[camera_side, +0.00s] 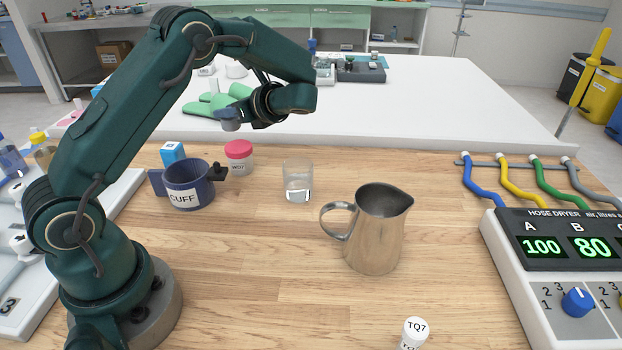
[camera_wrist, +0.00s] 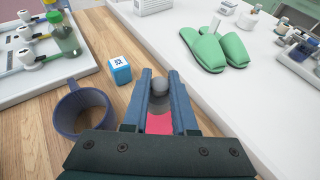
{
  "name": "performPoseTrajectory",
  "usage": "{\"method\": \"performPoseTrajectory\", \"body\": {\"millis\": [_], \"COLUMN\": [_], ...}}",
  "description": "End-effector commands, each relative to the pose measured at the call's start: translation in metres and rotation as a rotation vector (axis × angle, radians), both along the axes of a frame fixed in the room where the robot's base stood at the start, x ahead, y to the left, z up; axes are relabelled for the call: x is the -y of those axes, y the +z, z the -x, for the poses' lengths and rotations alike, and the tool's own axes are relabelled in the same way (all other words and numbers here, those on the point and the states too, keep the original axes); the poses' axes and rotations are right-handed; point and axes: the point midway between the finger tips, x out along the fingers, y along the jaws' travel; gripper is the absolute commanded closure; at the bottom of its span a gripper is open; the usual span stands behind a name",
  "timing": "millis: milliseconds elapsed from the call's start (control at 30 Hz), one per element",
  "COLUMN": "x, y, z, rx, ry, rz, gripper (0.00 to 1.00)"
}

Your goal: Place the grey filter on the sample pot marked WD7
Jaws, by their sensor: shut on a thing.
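My gripper (camera_side: 246,114) is shut on a small grey rounded thing, the grey filter (camera_side: 229,119). In the wrist view the filter (camera_wrist: 160,86) sits between the blue finger tips (camera_wrist: 160,98). The sample pot (camera_side: 239,162) is white with a pink lid, and its small label seems to read WD7. It stands upright on the wooden bench. My gripper is in the air above it, with a clear gap. In the wrist view only part of the pink lid (camera_wrist: 159,123) shows between the fingers; the rest is hidden.
A blue CUFF cup (camera_side: 188,188) and a blue box (camera_side: 172,153) stand left of the pot. A glass (camera_side: 298,181) and a metal jug (camera_side: 376,230) stand to the right. A white TQ7 pot (camera_side: 413,334) is near the front. Green slippers (camera_side: 218,102) lie behind.

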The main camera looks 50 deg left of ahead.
Motion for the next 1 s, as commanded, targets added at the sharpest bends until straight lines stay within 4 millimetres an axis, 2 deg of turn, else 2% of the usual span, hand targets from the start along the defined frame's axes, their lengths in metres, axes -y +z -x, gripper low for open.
{"method": "performPoseTrajectory", "body": {"millis": [167, 433, 800, 833, 900, 1000], "x": [0.003, 0.003, 0.003, 0.003, 0.003, 0.003], "y": [-0.007, -0.042, -0.046, -0.046, -0.045, -0.045], "z": [-0.006, -0.005, -0.005, -0.005, -0.005, -0.005], "rx": [-0.001, -0.004, 0.001, 0.001, 0.001, 0.001], "ry": [0.001, -0.002, -0.001, -0.001, -0.001, -0.001], "rz": [0.000, 0.001, 0.001, 0.001, 0.001, 0.001], "gripper": [1.00, 1.00, 1.00, 0.67, 0.44, 0.44]}}
